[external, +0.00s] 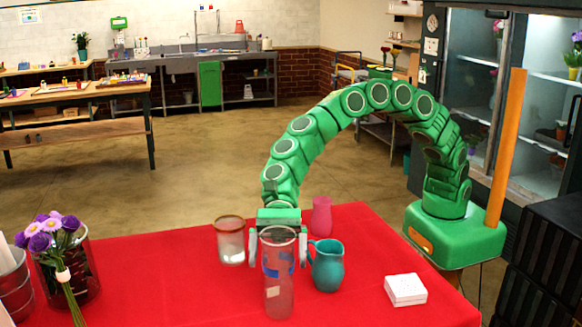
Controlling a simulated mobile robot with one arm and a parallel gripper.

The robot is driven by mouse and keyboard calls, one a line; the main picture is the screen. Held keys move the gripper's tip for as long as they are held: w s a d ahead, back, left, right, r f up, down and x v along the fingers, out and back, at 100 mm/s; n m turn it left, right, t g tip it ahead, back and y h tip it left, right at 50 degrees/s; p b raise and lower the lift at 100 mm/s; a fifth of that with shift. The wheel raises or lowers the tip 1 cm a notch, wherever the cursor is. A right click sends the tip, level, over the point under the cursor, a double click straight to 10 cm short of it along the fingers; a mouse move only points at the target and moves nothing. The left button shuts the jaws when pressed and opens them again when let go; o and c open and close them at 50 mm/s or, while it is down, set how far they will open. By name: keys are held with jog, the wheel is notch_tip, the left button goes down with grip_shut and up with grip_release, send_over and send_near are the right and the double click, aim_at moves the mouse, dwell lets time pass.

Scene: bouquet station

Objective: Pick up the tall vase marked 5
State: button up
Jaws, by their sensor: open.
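A tall clear glass vase (279,290) stands upright on the red-covered table (190,295). It has blue marks and a small pale label; I cannot read a number 5 on it. My green gripper (278,264) points down at the vase's upper half. Its grey fingers are open, one showing on each side of the vase, with gaps to the glass. The vase covers the middle of my gripper. I cannot tell from this view whether the vase is between the fingers or just in front of them.
A teal pitcher (327,268) stands close right of the vase. A pink vase (321,217) and a brown-rimmed glass jar (231,243) stand farther back. A white box (405,290) lies right; purple flowers (52,232) are left. The front middle-right cloth is clear.

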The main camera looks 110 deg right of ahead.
jog(key=shift+w+a, duration=0.1)
jog(key=shift+a, duration=0.15)
grip_shut()
dwell(0.4)
